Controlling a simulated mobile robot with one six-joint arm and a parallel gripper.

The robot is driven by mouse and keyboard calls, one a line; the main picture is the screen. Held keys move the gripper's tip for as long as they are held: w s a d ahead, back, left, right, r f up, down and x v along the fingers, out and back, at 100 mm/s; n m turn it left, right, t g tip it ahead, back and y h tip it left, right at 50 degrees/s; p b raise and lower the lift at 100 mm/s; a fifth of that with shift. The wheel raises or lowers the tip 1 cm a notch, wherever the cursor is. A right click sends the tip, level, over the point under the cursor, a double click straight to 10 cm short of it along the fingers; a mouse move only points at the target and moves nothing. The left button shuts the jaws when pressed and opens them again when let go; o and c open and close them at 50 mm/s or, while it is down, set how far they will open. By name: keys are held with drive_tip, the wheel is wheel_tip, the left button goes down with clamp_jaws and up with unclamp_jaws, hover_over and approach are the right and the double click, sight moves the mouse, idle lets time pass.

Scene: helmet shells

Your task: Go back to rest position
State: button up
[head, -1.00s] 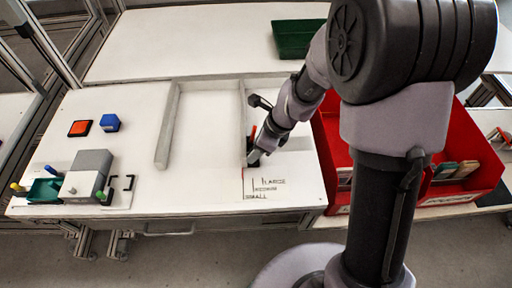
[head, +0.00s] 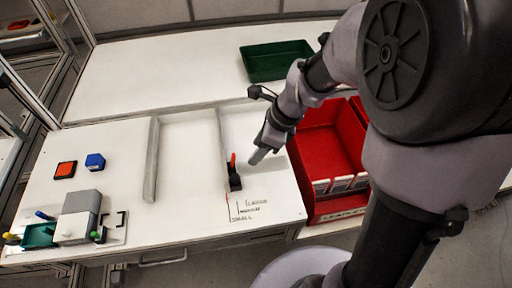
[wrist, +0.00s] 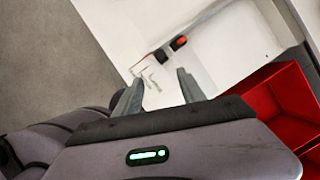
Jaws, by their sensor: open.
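My gripper (head: 256,157) hangs above the white table (head: 190,225), right of a small black and red item (head: 235,178). In the wrist view my gripper (wrist: 157,92) has its two fingers spread apart with nothing between them. The black and red item stands by the printed size marks, at the front end of a grey rail; it also shows in the wrist view (wrist: 178,43), beyond the fingertips and apart from them. No helmet shell can be made out.
Red bins (head: 325,150) stand right of the table. A green tray (head: 275,62) sits on the rear table. At left are a grey block fixture (head: 80,215), a blue block (head: 95,161) and an orange-black square (head: 65,169). Two grey rails (head: 151,160) cross the table.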

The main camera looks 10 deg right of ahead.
drive_tip(key=s+r+n+t+h+b, duration=0.1)
drive_tip(key=s+r+n+t+b, duration=0.1)
drive_tip(key=s+r+n, duration=0.3)
drive_tip(key=s+d+r+n+t+h+b, duration=0.1)
drive_tip(key=s+r+n, duration=0.4)
drive_tip(key=s+n, duration=0.6)
drive_tip(key=shift+d+n+t+b, duration=0.2)
drive_tip(key=shift+n+t+b, duration=0.35)
drive_tip(key=shift+n, duration=0.55)
drive_tip(key=shift+r, duration=0.1)
